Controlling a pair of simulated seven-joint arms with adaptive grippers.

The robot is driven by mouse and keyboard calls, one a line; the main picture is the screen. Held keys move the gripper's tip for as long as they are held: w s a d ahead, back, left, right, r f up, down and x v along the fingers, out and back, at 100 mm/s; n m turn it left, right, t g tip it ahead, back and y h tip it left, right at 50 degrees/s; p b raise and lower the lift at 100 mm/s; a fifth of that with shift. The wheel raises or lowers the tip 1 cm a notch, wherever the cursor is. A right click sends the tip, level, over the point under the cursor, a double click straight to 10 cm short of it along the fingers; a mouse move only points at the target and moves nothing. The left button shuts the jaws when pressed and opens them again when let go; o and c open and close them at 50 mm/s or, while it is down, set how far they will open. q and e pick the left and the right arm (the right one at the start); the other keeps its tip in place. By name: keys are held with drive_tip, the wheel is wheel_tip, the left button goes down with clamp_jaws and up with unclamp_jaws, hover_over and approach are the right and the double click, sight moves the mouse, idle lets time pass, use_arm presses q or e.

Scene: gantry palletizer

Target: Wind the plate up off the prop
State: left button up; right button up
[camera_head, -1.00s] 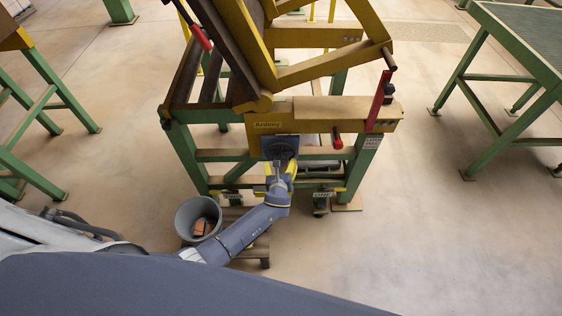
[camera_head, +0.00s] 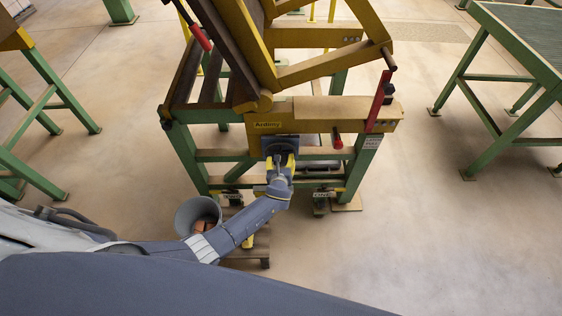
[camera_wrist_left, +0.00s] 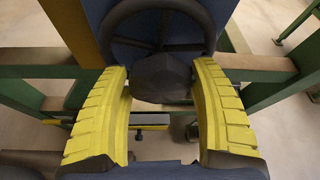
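The plate (camera_head: 231,48) looks like the brown slab on the tilted yellow frame, raised steeply above the green stand. A dark handwheel (camera_head: 280,145) sits on the stand's front, below the yellow beam; in the left wrist view its rim (camera_wrist_left: 122,12) and dark faceted hub (camera_wrist_left: 162,78) fill the upper middle. My left gripper (camera_head: 281,158) is at the wheel. Its yellow fingers (camera_wrist_left: 162,85) lie on either side of the hub, seemingly against it. The prop cannot be made out for certain; a red lever (camera_head: 377,101) stands at the beam's right end. My right gripper is out of view.
A grey bucket (camera_head: 198,215) with reddish-brown pieces stands beside my left forearm. Green-legged tables stand at the right (camera_head: 520,40) and left (camera_head: 40,110). The floor right of the stand is clear.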

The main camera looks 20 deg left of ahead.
use_arm(q)
drive_tip(key=c, duration=0.8)
drive_tip(key=shift+o, duration=0.3)
drive_tip(key=shift+d+n+t+h, duration=0.1)
drive_tip(key=shift+n+t+h, duration=0.35)
drive_tip(key=shift+n, duration=0.55)
drive_tip(key=shift+n+t+h, duration=0.25)
drive_tip(key=shift+n+h, duration=0.4)
drive_tip(key=shift+n, duration=0.35)
drive_tip(key=shift+c, duration=0.2)
drive_tip(key=o, duration=1.2)
drive_tip(key=v, duration=1.2)
